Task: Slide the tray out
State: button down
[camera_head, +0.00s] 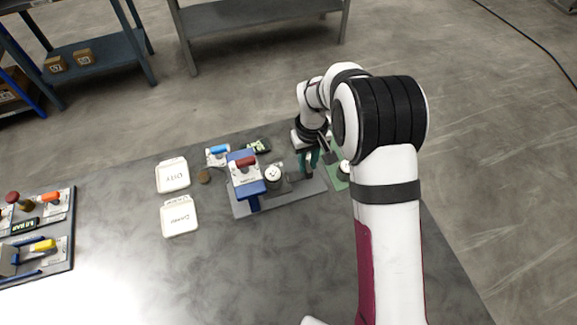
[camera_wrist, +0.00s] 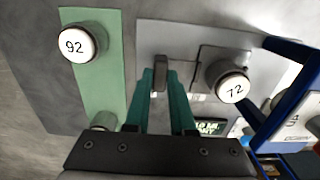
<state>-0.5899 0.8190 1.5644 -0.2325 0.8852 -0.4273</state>
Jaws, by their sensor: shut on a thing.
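The tray is a flat grey plate (camera_wrist: 206,58) that bears a round piece marked 72 (camera_wrist: 233,86); in the head view this piece (camera_head: 273,174) sits just right of the blue press frame (camera_head: 250,187). A dark upright handle (camera_wrist: 161,72) stands at the tray's left side in the wrist view. My gripper (camera_wrist: 161,82) has its two green fingers around this handle and is shut on it. In the head view my gripper (camera_head: 308,168) is low over the grey base, right of the marked piece. The handle cannot be made out there.
A green strip (camera_wrist: 101,82) with a round piece marked 92 (camera_wrist: 77,43) lies left of the tray in the wrist view. In the head view, two white trays (camera_head: 172,174) (camera_head: 180,217) lie left of the press.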

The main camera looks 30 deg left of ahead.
jog(key=shift+w+d, duration=0.95)
jog(key=shift+w, duration=0.05)
jog(key=c, duration=0.8)
grip_release()
jog(key=shift+o, duration=0.2)
jog(key=shift+r, duration=0.2)
notch_tip(320, 180, up, 16)
jog(key=shift+f, duration=0.25)
jog(key=shift+s, duration=0.1)
